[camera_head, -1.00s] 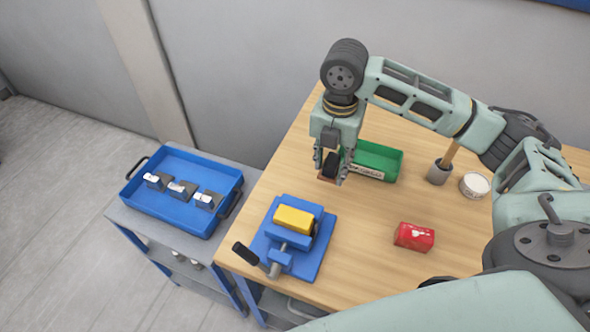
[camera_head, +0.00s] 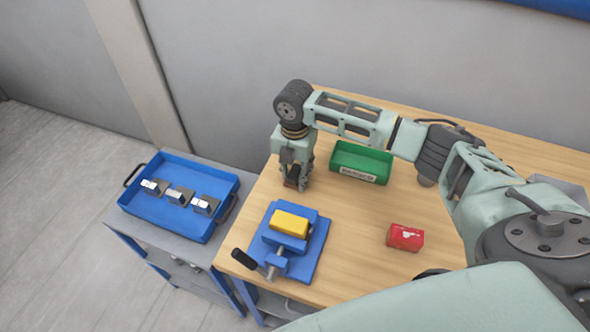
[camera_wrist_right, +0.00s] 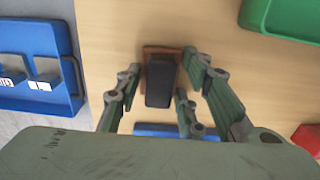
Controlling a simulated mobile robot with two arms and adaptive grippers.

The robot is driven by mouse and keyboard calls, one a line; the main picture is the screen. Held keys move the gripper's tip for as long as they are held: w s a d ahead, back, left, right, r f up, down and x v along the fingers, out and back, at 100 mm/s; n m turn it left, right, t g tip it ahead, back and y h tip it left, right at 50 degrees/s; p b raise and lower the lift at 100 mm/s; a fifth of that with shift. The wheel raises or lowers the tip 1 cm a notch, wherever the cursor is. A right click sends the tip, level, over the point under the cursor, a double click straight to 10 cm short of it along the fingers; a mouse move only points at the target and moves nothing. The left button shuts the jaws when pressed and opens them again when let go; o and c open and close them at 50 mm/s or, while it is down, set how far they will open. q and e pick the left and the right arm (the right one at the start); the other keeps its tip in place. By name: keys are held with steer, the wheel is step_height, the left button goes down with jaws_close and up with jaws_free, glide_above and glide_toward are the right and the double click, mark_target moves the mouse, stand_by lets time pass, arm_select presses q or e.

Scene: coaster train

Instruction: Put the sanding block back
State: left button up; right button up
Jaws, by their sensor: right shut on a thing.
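The sanding block (camera_head: 291,182) has a black upper part and a reddish-brown base. My right gripper (camera_head: 296,180) is shut on it and points down over the left part of the wooden table, behind the blue vise. In the right wrist view the block (camera_wrist_right: 161,82) shows between the fingers, with wood table around it. Whether its base touches the table or hangs just above it, I cannot tell. My left gripper is not in view.
A blue vise (camera_head: 312,262) holding a yellow block (camera_head: 290,223) is in front of the gripper. A labelled green bin (camera_head: 361,161) is to the right. A red object (camera_head: 405,237) lies further front right. A blue tray (camera_head: 190,226) with metal pieces stands on the left cart.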

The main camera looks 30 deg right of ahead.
mark_target(295, 171)
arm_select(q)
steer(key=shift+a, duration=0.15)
arm_select(e)
steer(key=shift+f, duration=0.1)
steer(key=o, duration=1.1)
arm_select(q)
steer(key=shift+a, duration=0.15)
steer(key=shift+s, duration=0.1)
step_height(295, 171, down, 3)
steer(key=b, duration=0.2)
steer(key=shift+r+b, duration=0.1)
steer(key=shift+b, duration=0.25)
arm_select(e)
step_height(295, 171, up, 12)
steer(key=shift+r, duration=0.2)
